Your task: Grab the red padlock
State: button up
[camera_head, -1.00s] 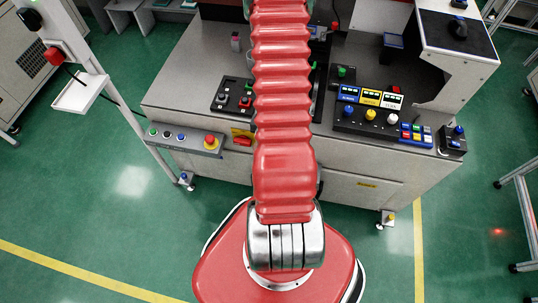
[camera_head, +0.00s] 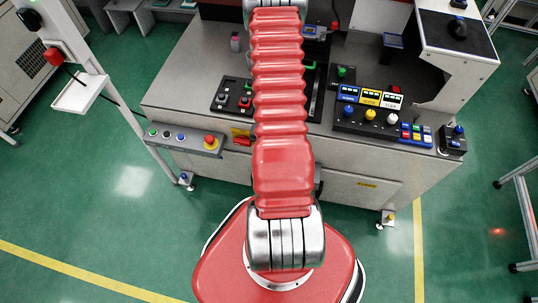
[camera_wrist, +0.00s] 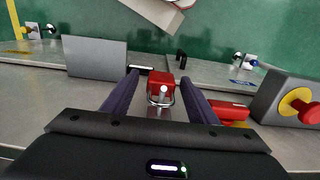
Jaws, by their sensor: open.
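The red padlock (camera_wrist: 160,87) shows in the wrist view, with a silver shackle toward the camera. It lies between the two dark fingers of my gripper (camera_wrist: 159,76). The gripper is open, with a visible gap on each side of the padlock. I cannot tell how far the fingertips are from it in depth. In the head view my red arm covers the middle of the machine's front, and neither the gripper nor the padlock can be seen there.
A red switch handle (camera_wrist: 228,111) on a yellow plate sits close right of the padlock in the wrist view. A box with a red and yellow emergency stop (camera_wrist: 300,106) is farther right. Button panels (camera_head: 370,115) stand on the machine top (camera_head: 185,85).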

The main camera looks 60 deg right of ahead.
jog(key=shift+c, duration=0.7)
jog(key=c, duration=1)
